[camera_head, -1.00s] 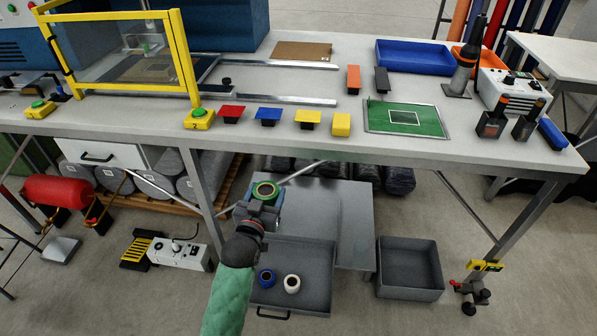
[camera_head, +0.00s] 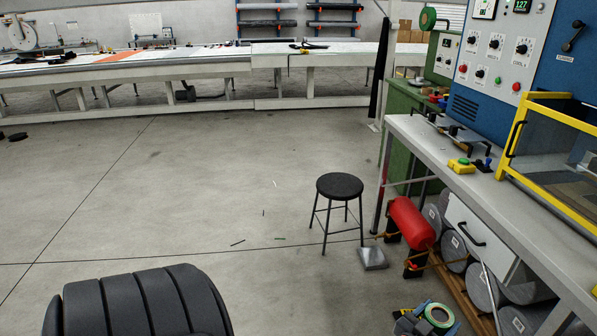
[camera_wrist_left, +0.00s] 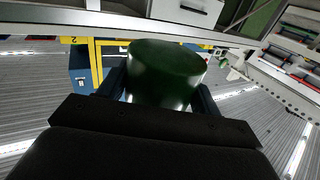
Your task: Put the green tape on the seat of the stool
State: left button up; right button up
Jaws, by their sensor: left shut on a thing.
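The green tape (camera_head: 439,317) is a roll with a pale core, at the bottom right of the head view. My left gripper (camera_head: 420,322) is shut on it, with only its end showing at the frame's lower edge. In the left wrist view the green tape (camera_wrist_left: 165,72) sits between the two fingers of my left gripper (camera_wrist_left: 160,85). The stool (camera_head: 334,228) stands upright on the floor, with a round black seat (camera_head: 340,186) that is bare. The stool is farther off than the tape and up and left of it in the head view. My right gripper is not in view.
A red cylinder (camera_head: 411,223) on a stand and a grey metal pedal (camera_head: 372,258) lie right of the stool. The workbench (camera_head: 460,190) runs along the right. Open floor (camera_head: 200,200) lies left of the stool, with small scraps on it.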

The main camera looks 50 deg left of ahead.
aim_at(338, 188)
jog(key=i+j+u, duration=0.45)
jog(key=i+j, duration=0.2)
jog(key=i+j+u, duration=0.45)
jog(key=i, duration=0.3)
jog(key=i+j, duration=0.25)
jog(key=i, duration=0.2)
jog(key=i+j, duration=0.2)
jog(key=i, duration=0.2)
